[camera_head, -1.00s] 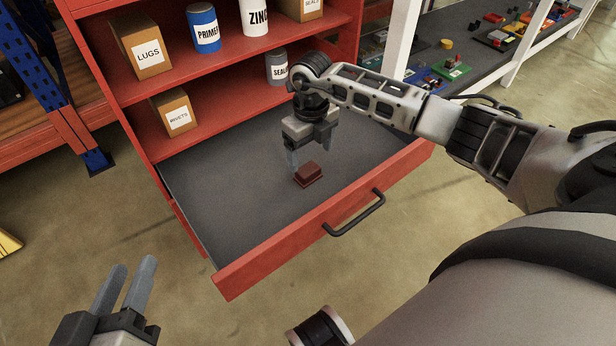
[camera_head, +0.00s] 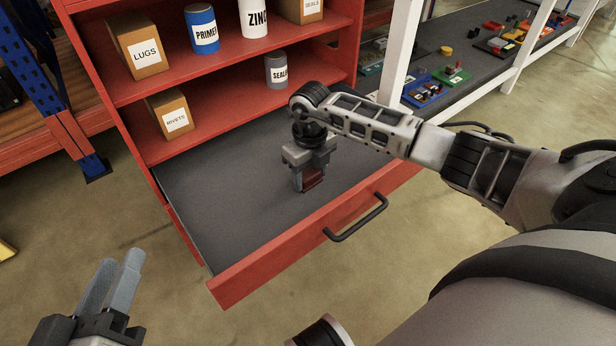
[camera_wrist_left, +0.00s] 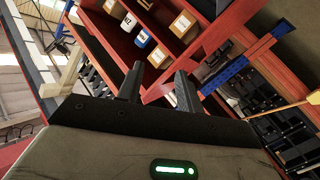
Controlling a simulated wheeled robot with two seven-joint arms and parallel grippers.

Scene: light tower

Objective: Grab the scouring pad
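The scouring pad (camera_head: 313,177) is a small dark red-brown block on the grey floor of the open red drawer (camera_head: 240,274). My right gripper (camera_head: 311,184) points down into the drawer with its fingers around the pad, one on each side. The fingers partly hide the pad, and I cannot tell whether they press on it. My left gripper (camera_head: 112,284) is open and empty at the lower left, outside the drawer; its two fingers also show in the left wrist view (camera_wrist_left: 158,88).
The red cabinet's shelves above the drawer hold a LUGS box (camera_head: 140,50), a RIVETS box (camera_head: 170,115), a blue PRIMER can (camera_head: 202,30) and a grey SEALANT can (camera_head: 276,70). The drawer's front wall has a black handle (camera_head: 358,222). The drawer's left part is empty.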

